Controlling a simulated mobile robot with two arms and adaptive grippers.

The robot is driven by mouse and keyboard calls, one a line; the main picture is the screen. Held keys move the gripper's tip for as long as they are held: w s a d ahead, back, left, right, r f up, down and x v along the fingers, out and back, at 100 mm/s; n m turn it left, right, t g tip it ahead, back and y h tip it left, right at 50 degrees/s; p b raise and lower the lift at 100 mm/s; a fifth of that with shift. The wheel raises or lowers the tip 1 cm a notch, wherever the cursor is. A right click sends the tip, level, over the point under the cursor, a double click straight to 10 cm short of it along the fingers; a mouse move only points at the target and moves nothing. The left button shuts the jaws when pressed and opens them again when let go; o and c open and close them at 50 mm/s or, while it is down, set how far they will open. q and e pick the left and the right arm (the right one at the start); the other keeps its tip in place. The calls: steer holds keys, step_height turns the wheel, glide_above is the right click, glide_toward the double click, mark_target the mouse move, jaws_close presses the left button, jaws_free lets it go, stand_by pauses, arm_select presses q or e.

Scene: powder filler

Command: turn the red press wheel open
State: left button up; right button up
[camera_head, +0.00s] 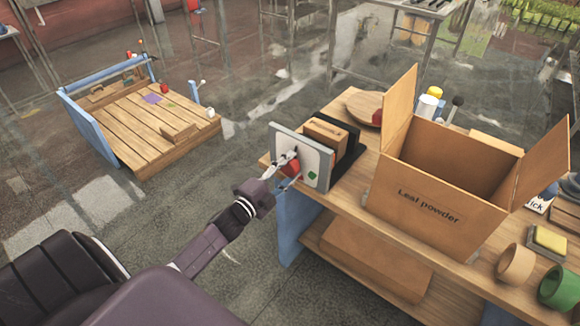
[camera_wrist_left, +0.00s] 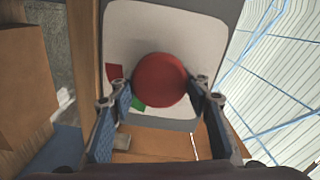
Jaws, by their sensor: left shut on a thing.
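The red press wheel (camera_wrist_left: 162,80) is a round red disc on the white face of a grey-framed panel (camera_wrist_left: 202,45). In the head view the panel (camera_head: 312,155) stands upright at the table's left end, and the wheel (camera_head: 294,170) is partly hidden by my fingers. My left gripper (camera_head: 290,164) reaches it from the left and is shut on the wheel, with one finger on each side of it in the wrist view (camera_wrist_left: 157,100). A red mark (camera_wrist_left: 115,72) and a green mark (camera_wrist_left: 138,103) show on the panel beside the wheel. My right gripper is not in view.
A large open cardboard box (camera_head: 428,205) marked "Leaf powder" stands on the wooden table (camera_head: 348,203) right of the panel. A brown box (camera_head: 325,135) sits behind the panel. Rolls and a sponge (camera_head: 549,240) lie at the right. Open floor (camera_head: 190,200) lies left of the table.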

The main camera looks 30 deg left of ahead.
arm_select(q)
steer(key=shift+n, duration=0.3)
steer(key=o, duration=1.2)
steer(key=shift+c, duration=0.2)
steer(key=s+a, duration=0.1)
steer(key=s, duration=1.1)
steer(key=shift+f, duration=0.15)
